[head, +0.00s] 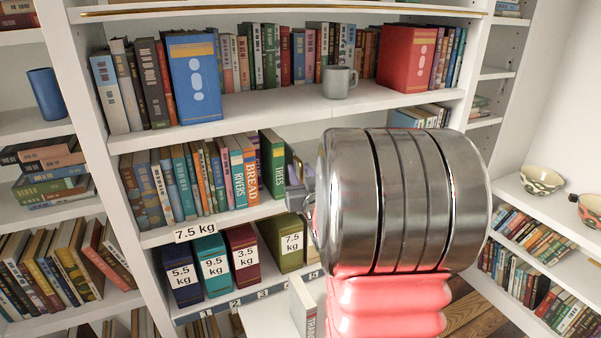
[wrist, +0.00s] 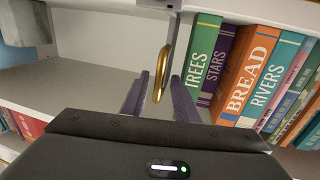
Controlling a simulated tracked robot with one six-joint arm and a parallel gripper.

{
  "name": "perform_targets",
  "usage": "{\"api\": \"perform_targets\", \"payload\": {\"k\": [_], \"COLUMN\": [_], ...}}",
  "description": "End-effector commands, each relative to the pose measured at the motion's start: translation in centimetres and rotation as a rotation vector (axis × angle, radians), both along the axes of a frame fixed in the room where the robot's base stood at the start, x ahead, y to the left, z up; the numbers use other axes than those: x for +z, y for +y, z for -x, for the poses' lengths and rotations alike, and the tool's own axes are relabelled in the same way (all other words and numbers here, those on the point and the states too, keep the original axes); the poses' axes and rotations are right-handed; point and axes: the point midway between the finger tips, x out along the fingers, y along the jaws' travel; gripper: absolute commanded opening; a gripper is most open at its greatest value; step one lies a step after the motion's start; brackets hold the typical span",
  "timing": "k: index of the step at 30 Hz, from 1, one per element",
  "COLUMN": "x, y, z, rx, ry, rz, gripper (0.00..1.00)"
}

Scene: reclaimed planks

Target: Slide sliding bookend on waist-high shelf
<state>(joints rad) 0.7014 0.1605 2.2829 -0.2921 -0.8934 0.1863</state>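The sliding bookend shows in the wrist view as a thin grey upright plate (wrist: 174,35) with a gold loop handle (wrist: 162,72). It stands just left of the green TREES book (wrist: 203,55); whether it touches the book is unclear. My gripper (wrist: 161,80) is open, its two purple-grey fingers on either side of the handle, with small gaps visible. In the head view my gripper (head: 297,175) is at the right end of the waist-high book row, beside TREES (head: 272,165). My metal arm hides much of that shelf, and the bookend is not clearly visible there.
The waist-high shelf (head: 222,219) carries a book row at left. Weighted boxes (head: 242,252) stand below, under a 7.5 kg label (head: 195,231). Above are a blue box (head: 193,80), grey mug (head: 339,82) and red box (head: 407,58). Bare shelf (wrist: 85,85) lies left in the wrist view.

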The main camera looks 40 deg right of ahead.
Motion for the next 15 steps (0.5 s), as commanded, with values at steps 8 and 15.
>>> {"api": "perform_targets", "payload": {"k": [8, 15], "x": [0.02, 0.02], "y": [-0.21, -0.26], "z": [0.19, 0.22], "rx": [-0.005, -0.006], "ry": [0.0, 0.0], "rz": [0.0, 0.0], "gripper": [0.1, 0.0]}}
